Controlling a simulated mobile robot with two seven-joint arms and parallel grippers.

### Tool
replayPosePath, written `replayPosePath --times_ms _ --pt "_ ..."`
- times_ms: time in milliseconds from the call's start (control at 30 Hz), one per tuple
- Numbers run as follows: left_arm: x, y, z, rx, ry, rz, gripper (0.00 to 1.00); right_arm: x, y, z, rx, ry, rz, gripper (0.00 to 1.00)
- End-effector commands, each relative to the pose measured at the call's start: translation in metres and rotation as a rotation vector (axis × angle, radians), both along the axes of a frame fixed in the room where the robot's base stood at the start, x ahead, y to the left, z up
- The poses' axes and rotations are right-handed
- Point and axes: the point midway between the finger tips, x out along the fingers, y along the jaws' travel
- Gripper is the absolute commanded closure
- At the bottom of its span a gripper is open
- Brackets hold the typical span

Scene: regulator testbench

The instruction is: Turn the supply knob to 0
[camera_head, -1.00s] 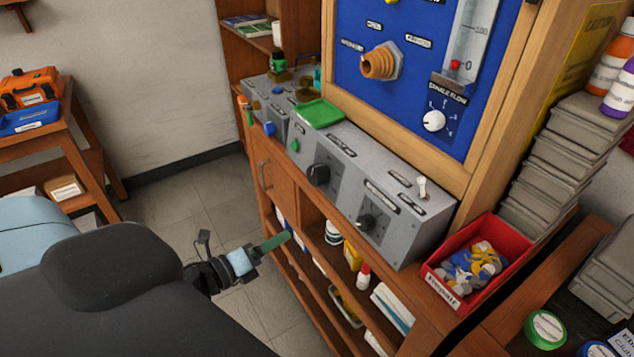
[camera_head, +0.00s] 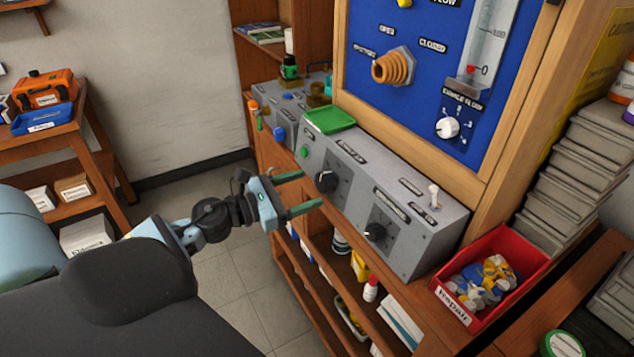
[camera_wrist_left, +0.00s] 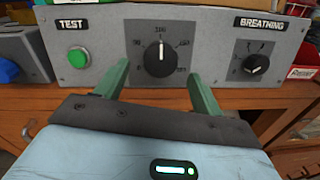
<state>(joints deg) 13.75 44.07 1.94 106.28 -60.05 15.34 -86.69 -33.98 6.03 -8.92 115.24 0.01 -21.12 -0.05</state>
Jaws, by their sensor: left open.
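The supply knob looks to be the large black knob (camera_head: 327,181) on the grey control box (camera_head: 352,230); its label is too small to read in the head view. In the left wrist view this knob (camera_wrist_left: 159,58) sits in the middle of a numbered dial, and its white mark points up, near 100. My left gripper (camera_head: 312,190) is open in front of the box, with its green fingers pointing at the knob. In the left wrist view the fingers (camera_wrist_left: 160,82) stand on either side of the knob, apart from it. My right gripper is not in view.
A green TEST button (camera_wrist_left: 79,58) is left of the knob, and a smaller BREATHING knob (camera_wrist_left: 256,64) is to the right. A green tray (camera_head: 330,120) lies on the box. A red bin (camera_head: 492,285) stands at the right. Wooden shelves are below.

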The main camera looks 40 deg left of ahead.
Motion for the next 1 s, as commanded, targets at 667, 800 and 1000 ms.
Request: replayPosePath --times_ms 667,800,1000 --pt "0.038 -0.018 0.0 0.0 0.001 0.0 0.32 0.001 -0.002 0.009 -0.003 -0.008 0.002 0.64" --pt "0.038 -0.018 0.0 0.0 0.001 0.0 0.4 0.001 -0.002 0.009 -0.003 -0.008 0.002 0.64" --pt "0.038 -0.018 0.0 0.0 0.001 0.0 0.66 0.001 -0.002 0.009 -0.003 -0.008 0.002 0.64"
